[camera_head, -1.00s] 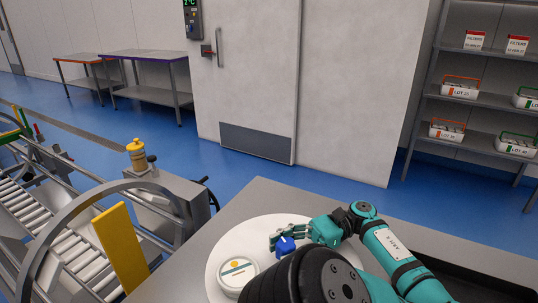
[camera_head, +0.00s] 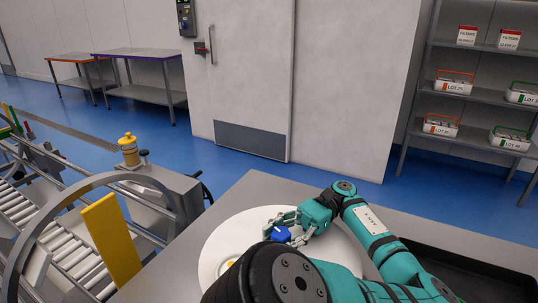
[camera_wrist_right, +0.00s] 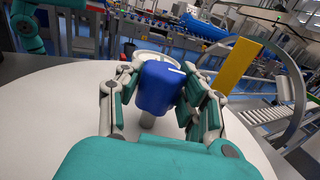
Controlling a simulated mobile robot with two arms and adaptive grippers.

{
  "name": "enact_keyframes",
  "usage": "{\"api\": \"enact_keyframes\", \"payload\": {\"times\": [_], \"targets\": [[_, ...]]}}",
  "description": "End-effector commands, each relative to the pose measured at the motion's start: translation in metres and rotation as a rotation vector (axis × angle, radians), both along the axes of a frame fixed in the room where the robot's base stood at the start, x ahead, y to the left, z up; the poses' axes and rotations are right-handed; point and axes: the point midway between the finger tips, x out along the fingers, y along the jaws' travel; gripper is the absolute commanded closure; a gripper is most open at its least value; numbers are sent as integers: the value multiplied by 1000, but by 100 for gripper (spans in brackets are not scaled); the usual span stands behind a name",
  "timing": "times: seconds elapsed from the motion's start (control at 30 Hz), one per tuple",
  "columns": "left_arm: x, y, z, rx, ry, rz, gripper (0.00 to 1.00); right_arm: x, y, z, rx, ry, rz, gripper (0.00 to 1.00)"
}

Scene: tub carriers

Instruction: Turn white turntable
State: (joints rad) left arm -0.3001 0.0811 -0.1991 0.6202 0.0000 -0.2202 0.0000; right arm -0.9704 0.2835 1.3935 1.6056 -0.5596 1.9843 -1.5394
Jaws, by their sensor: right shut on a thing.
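The white turntable (camera_head: 215,250) is a round disc on the grey table, partly hidden by my right arm. A blue knob (camera_head: 280,234) stands on it; the right wrist view shows the knob (camera_wrist_right: 158,88) on a pale post. My right gripper (camera_head: 284,226) is shut on the knob, with a finger at each side. A white round tub with a yellow mark (camera_head: 231,264) sits on the turntable, almost wholly hidden behind my arm in the head view. In the right wrist view, a pale round shape shows behind the knob. My left gripper is not in view.
A roller conveyor (camera_head: 62,252) with a grey hoop and a yellow plate (camera_head: 111,240) stands at the left. A black tray (camera_head: 470,280) lies at the right of the grey table. Shelves (camera_head: 478,91) with labelled carriers stand at the back right.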

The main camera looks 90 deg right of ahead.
Motion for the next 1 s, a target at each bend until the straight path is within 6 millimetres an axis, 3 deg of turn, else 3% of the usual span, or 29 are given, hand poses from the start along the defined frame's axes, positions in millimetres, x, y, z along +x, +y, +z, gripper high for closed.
{"api": "enact_keyframes", "payload": {"times": [0.23,0.27,0.43,0.77,1.0], "targets": [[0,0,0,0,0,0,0,0,0,0,1,1,0,100],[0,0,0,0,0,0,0,0,0,0,1,1,0,59],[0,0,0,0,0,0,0,0,0,0,0,1,0,37],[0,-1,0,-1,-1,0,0,0,0,4,-1,1,-1,37],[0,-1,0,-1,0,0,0,0,0,42,-4,0,1,37]]}}
